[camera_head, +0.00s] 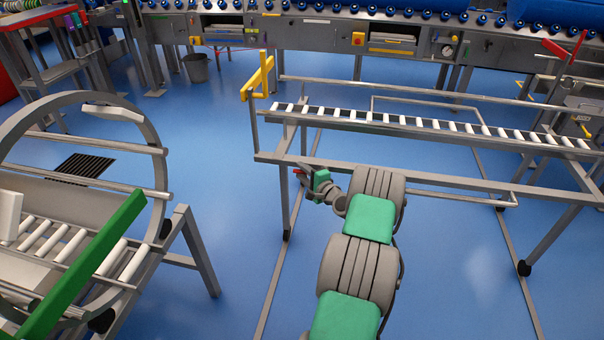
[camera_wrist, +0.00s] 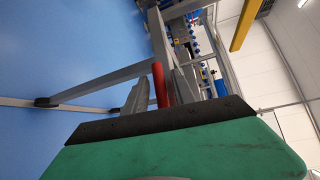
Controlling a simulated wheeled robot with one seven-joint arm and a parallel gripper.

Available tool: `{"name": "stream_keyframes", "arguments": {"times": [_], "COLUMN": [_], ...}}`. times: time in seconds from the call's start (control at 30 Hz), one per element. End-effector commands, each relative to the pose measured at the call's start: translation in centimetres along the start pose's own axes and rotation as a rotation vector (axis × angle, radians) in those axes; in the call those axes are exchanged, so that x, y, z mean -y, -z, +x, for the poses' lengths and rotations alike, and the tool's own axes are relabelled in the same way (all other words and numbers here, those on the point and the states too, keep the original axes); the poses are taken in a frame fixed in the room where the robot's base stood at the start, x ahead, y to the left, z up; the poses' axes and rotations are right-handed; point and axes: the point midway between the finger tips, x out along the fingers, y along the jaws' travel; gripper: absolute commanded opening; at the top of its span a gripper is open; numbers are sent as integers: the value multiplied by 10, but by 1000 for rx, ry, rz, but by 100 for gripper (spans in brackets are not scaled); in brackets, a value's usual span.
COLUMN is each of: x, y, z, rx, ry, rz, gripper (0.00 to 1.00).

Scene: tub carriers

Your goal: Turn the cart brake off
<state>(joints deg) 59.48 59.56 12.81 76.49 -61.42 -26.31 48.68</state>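The cart (camera_head: 430,180) is a grey metal frame with white rollers along its top, standing right of centre in the head view. A small red brake lever (camera_head: 298,171) shows by its left legs, beside my gripper (camera_head: 308,180). In the wrist view the red lever (camera_wrist: 160,86) stands between the two grey fingers of my gripper (camera_wrist: 158,92). The fingers are apart, with narrow gaps seeming to show beside the lever. Contact is hard to judge. The lever's lower end is hidden behind the dark edge of my gripper body.
A yellow bracket (camera_head: 258,82) rises at the cart's left end. A round grey frame with rollers (camera_head: 150,135) and a green bar (camera_head: 85,265) stand on the left. A long conveyor (camera_head: 300,35) runs across the back, with a bin (camera_head: 196,68) before it. Blue floor lies between.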

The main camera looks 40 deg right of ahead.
Motion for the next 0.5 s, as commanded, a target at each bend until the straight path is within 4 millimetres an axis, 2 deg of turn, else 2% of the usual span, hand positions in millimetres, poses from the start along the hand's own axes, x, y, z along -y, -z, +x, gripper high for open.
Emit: {"name": "stream_keyframes", "arguments": {"times": [0.03,0.33,0.5], "x": [0,0,0], "y": [0,0,-1], "z": [0,0,0], "rx": [0,1,1], "ry": [0,-1,-1], "rz": [0,-1,0], "gripper": [26,2,0]}}
